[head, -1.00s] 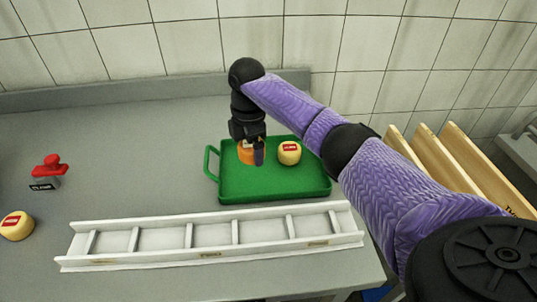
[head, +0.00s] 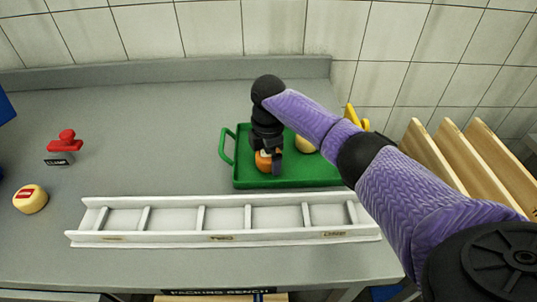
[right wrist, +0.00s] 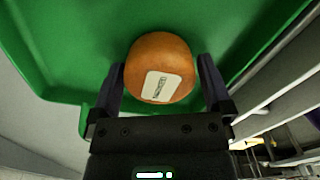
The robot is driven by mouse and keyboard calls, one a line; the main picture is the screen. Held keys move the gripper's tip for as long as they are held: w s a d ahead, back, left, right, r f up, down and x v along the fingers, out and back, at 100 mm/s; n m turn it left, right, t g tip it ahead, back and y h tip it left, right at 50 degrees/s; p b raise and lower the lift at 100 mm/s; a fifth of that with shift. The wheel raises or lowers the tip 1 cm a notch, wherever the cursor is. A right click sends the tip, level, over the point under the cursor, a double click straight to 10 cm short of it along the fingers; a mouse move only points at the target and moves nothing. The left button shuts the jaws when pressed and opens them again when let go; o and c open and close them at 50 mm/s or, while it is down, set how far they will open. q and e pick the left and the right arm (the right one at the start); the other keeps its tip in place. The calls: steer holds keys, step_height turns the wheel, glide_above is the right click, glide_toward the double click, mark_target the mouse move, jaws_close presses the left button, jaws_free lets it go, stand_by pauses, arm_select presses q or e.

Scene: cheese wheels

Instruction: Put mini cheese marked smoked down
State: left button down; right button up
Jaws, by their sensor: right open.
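The orange-brown mini cheese (head: 263,160) sits on the green tray (head: 245,181), towards its left part. In the right wrist view the mini cheese (right wrist: 160,58) shows a pale label (right wrist: 164,87) whose small print is hard to read. My right gripper (head: 268,152) is over the tray at this cheese. In the right wrist view its fingers (right wrist: 160,85) stand open, one on each side of the cheese, with a gap visible at least on the left. A yellow cheese (head: 304,144) is also on the tray, partly hidden behind my right arm. My left gripper is not in view.
A white slotted rack (head: 222,239) with empty compartments lies in front of the tray. Wooden boards (head: 463,160) stand at the right. The bench's middle left is clear.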

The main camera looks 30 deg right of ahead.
step_height(320, 180, up, 12)
steer(key=p, duration=0.3)
steer(key=shift+p, duration=0.4)
